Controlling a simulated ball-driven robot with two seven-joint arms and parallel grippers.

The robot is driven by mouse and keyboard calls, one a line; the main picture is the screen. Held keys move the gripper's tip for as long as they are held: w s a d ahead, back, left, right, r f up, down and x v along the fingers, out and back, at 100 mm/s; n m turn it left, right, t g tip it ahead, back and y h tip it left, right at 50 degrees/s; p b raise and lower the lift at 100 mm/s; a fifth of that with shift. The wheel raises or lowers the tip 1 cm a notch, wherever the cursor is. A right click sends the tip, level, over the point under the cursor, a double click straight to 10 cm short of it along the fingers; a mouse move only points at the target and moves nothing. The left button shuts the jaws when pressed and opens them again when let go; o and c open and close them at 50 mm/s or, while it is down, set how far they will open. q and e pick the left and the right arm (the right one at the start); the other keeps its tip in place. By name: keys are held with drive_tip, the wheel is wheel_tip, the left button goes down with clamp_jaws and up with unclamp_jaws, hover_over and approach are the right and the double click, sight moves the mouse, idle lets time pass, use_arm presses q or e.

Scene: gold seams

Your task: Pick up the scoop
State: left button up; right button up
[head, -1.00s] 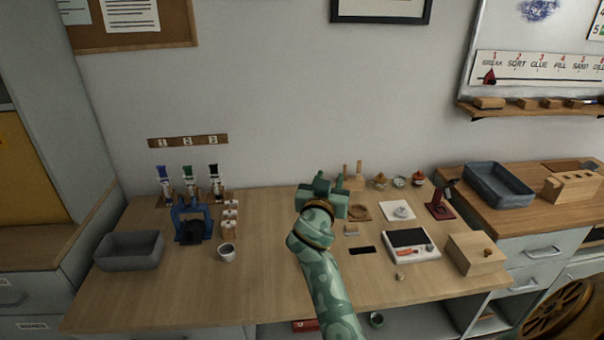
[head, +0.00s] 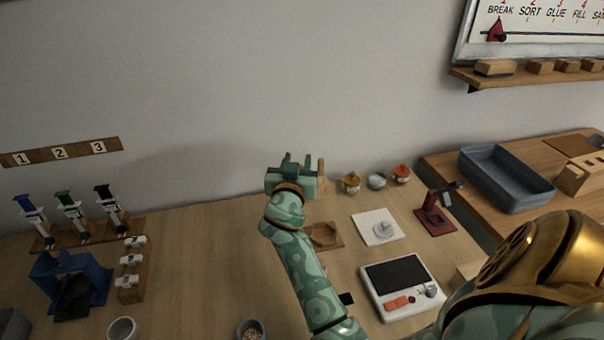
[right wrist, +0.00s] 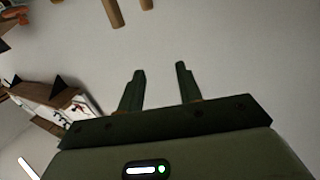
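My right gripper (head: 293,163) is raised over the back of the wooden table, its fingers pointing up in the head view. In the right wrist view its two fingers (right wrist: 160,88) stand apart with nothing between them. An upright wooden handle (head: 321,172) shows just right of the gripper in the head view, partly hidden by it. Wooden rod ends (right wrist: 111,12) show beyond the fingers in the right wrist view, not touching them. I cannot tell which of these, if any, is the scoop. My left gripper is out of view.
Small jars (head: 376,181) stand at the back, right of the gripper. A white scale (head: 402,290), a white pad (head: 377,227) and a red stand (head: 434,212) are to the right. Blue clamp (head: 70,285) and syringes (head: 72,217) stand left. The table between is mostly clear.

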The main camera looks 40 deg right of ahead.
wheel_tip(320, 180, down, 9)
drive_tip(key=b, duration=0.3)
drive_tip(key=shift+d+r, duration=0.1)
drive_tip(key=shift+r, duration=0.05)
drive_tip(key=x, duration=0.7)
drive_tip(key=shift+w+d+r, duration=0.2)
drive_tip(key=shift+r, duration=0.15)
drive_tip(key=shift+r, duration=0.1)
drive_tip(key=shift+c, duration=0.3)
clamp_jaws()
